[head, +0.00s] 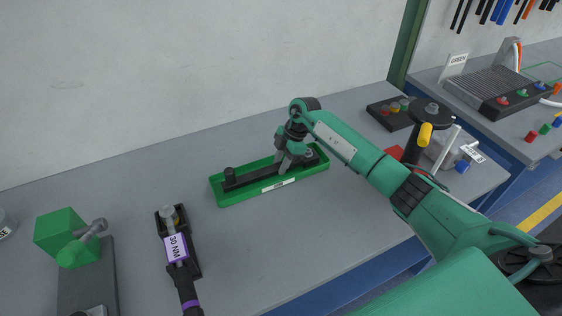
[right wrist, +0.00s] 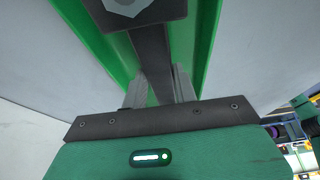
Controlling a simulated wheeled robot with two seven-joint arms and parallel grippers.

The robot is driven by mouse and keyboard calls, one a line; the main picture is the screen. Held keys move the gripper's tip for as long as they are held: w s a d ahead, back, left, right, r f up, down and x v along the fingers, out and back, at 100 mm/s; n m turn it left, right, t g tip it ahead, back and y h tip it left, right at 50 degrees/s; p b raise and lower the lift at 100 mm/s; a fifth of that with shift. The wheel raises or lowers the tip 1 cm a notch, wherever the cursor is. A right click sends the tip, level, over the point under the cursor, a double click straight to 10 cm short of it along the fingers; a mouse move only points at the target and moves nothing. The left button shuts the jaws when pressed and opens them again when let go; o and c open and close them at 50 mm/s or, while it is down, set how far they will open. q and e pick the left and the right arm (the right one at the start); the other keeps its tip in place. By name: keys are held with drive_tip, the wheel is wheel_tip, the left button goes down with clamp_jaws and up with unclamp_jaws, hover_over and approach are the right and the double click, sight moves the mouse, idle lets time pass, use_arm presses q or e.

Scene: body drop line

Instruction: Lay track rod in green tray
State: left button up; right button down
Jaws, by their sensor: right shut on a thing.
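The dark track rod (head: 252,178) lies lengthwise within the green tray (head: 242,197) on the grey bench in the head view. It has a thick dark end at each side. My right gripper (head: 285,166) reaches down into the tray and is shut on the rod, right of its middle. In the right wrist view the rod (right wrist: 154,62) runs between the two grey fingers (right wrist: 158,88), with green tray walls (right wrist: 207,40) on both sides. Whether the rod touches the tray floor is hidden. My left gripper is not in view.
A purple-labelled 30 NM torque wrench (head: 178,247) lies front left of the tray. A green block fixture (head: 62,232) stands at the far left. A dark button box (head: 390,113) and a yellow-handled tool (head: 425,134) are at the right. Bench behind the tray is clear.

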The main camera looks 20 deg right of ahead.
drive_tip(key=shift+f, duration=0.45)
drive_tip(key=c, duration=1)
unclamp_jaws()
wheel_tip(320, 180, up, 10)
drive_tip(key=p, duration=0.8)
